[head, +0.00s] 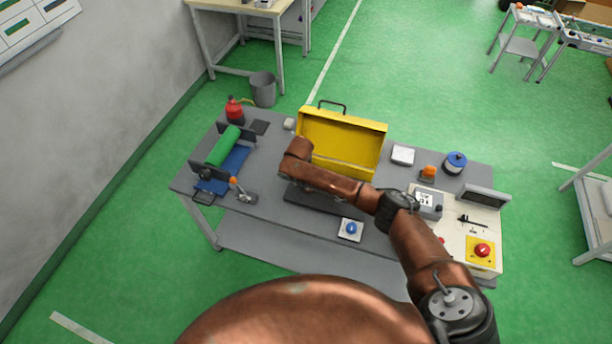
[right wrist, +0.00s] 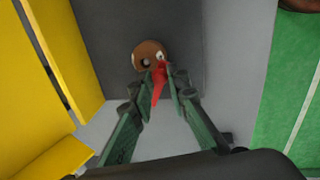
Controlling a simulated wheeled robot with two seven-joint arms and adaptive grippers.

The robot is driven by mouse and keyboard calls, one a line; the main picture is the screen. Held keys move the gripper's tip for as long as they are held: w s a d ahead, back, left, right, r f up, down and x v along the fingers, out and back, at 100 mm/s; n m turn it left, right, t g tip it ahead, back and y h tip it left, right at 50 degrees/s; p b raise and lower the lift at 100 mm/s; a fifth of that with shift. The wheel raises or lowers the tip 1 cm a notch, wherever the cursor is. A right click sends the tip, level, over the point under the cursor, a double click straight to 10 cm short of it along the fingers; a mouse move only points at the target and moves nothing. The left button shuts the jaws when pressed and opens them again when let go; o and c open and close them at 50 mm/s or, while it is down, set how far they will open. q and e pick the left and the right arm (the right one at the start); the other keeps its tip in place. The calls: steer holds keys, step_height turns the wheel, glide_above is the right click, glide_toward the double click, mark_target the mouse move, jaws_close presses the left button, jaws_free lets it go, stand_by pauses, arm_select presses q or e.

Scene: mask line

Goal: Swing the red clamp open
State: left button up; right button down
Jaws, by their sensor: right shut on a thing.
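In the right wrist view, the red clamp (right wrist: 158,93) shows as a narrow red lever between the fingers. My right gripper (right wrist: 160,75) is shut on it, with one green-grey finger on each side. A round brown part (right wrist: 150,52) with a dark hole and a small pale spot lies just beyond the fingertips, over a dark grey surface; whether it is joined to the lever I cannot tell. In the head view, my brown right arm reaches left over the bench and hides the clamp and the gripper. My left gripper is not in view.
An open yellow toolbox (head: 345,133) stands behind my right arm on the grey bench (head: 285,232). A green roller (head: 222,146) is at left. A blue button (head: 351,229) sits in front, and a control panel with a red button (head: 482,250) is at right.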

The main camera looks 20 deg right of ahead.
steer(key=m+p, duration=0.1)
steer(key=a+m+p, duration=0.1)
steer(key=shift+s+a+r+m, duration=0.2)
steer(key=shift+a+m, duration=0.1)
steer(key=shift+m, duration=0.1)
steer(key=shift+a+f+m+g+h+p, duration=0.1)
steer(key=shift+a+m+g+h+p, duration=0.25)
steer(key=shift+m, duration=0.55)
steer(key=shift+a+m, duration=0.5)
steer(key=shift+m, duration=0.4)
steer(key=m, duration=0.1)
steer(key=a+m, duration=0.1)
steer(key=shift+w+a+f+m+g+h+b, duration=0.1)
steer(key=shift+w+f+m+g+h+b, duration=0.05)
steer(key=shift+m+g+h+b, duration=0.15)
steer(key=shift+w+a+m+g+b, duration=0.15)
steer(key=shift+a+m+b, duration=0.1)
steer(key=shift+m+b, duration=0.25)
steer(key=shift+w+a+m+g+b, duration=0.1)
steer(key=shift+w+a+m+b, duration=0.15)
steer(key=shift+m, duration=0.45)
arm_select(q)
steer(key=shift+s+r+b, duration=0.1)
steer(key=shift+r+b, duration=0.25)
arm_select(e)
steer(key=shift+a+m, duration=0.1)
steer(key=shift+m, duration=0.4)
steer(key=shift+w, duration=0.1)
